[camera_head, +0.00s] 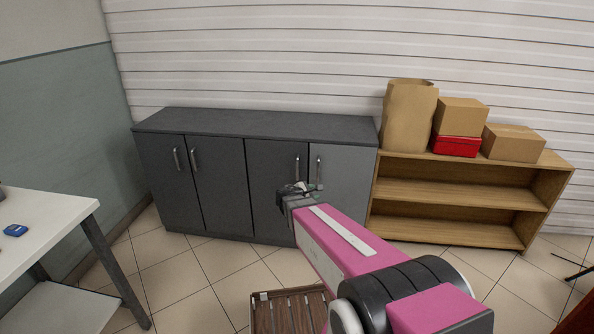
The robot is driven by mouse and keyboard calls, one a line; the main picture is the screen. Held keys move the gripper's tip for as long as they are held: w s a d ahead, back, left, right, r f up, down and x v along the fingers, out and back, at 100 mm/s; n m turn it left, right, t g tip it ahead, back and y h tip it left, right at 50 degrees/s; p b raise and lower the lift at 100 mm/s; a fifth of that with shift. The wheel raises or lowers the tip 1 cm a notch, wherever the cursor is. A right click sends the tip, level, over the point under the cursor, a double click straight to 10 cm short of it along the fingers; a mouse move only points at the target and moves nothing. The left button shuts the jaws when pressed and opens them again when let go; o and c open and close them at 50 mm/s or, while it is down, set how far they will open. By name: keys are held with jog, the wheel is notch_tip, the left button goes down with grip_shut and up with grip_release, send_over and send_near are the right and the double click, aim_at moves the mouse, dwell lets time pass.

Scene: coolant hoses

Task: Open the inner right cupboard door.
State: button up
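The dark grey cupboard (255,122) stands against the back wall with several doors in a row. The inner right door (262,160) is third from the left and looks shut. Its upright metal handle (297,166) is near its right edge. The outer right door (345,165) looks lighter grey and has its handle (318,166) near its left edge. My gripper (298,188) is in front of the lower ends of these two handles and hides part of the doors. I cannot tell whether it touches a handle or how far its fingers are apart.
A wooden shelf (455,193) stands right of the cupboard, with a paper bag (408,118), cardboard boxes (460,115) and a red box (456,146) on top. A slatted wooden crate (285,312) is on the floor below my arm. A white table (45,228) is at left.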

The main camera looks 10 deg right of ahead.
aim_at(297, 170)
jog(key=w+a+r+n+t+y, duration=0.2)
jog(key=w+a+n+t, duration=0.6)
jog(key=n, duration=0.4)
jog(key=shift+g, duration=0.4)
jog(key=x, duration=0.7)
jog(key=a+x, duration=0.1)
jog(key=x, duration=0.2)
jog(key=shift+w+d+f, duration=0.2)
jog(key=shift+w+f, duration=0.1)
jog(key=shift+w, duration=0.25)
jog(key=shift+s, duration=0.1)
grip_shut()
